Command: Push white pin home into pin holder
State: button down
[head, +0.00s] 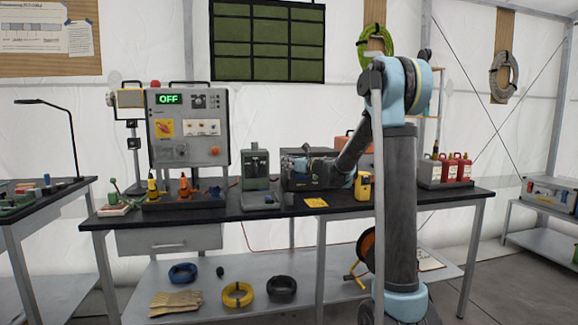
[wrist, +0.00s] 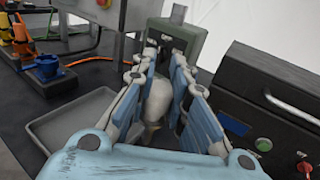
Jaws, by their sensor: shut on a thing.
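In the wrist view my gripper (wrist: 163,70) has its two blue-padded fingers around a rounded whitish piece (wrist: 157,101), which looks like the white pin. The fingers hide part of it, and its far end cannot be made out. A grey-green upright unit (wrist: 178,42) stands just beyond the fingertips; I cannot tell whether it is the pin holder or whether the pin touches it. In the head view this unit (head: 256,166) stands on the bench, and my gripper (head: 287,164) is to its right, small and dark against a black case.
The black case (wrist: 265,108) with a handle stands close on the right in the wrist view. A shallow grey tray (wrist: 48,133) and a blue fitting (wrist: 48,70) are on the left. A control panel reading OFF (head: 187,125) stands left on the bench (head: 230,209).

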jog(key=shift+a+m+t+h, duration=0.1)
jog(key=shift+m+t+h, duration=0.2)
jog(key=shift+w+f, duration=0.15)
jog(key=shift+f, duration=2.75)
jog(key=shift+f, duration=2.55)
jog(key=c, duration=1.4)
grip_release()
jog(key=shift+o, duration=0.2)
jog(key=shift+d, duration=0.2)
jog(key=v, duration=1.1)
jog(key=shift+f, duration=0.1)
jog(key=shift+s+d, duration=0.35)
jog(key=shift+s, duration=0.05)
